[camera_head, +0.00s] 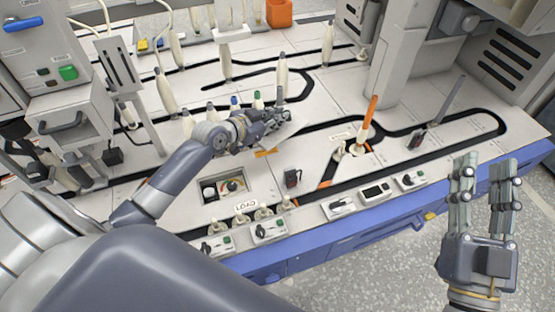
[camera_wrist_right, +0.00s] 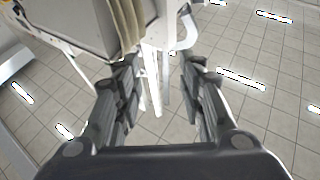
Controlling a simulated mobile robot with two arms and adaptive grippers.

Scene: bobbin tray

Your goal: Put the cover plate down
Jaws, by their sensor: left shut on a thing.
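My left gripper (camera_head: 276,122) is over the middle of the machine's light top in the head view. My right gripper (camera_head: 484,164) is open and empty at the right, beyond the machine's front edge and above the floor. In the right wrist view its fingers (camera_wrist_right: 158,70) stand apart with nothing between them.
White bobbins, including one at the back (camera_head: 328,44), stand near black tracks. An orange rod (camera_head: 369,118) and a grey rod (camera_head: 449,100) stick up on the right. Switch boxes (camera_head: 269,231) line the front edge. An orange bin (camera_head: 279,13) is at the back.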

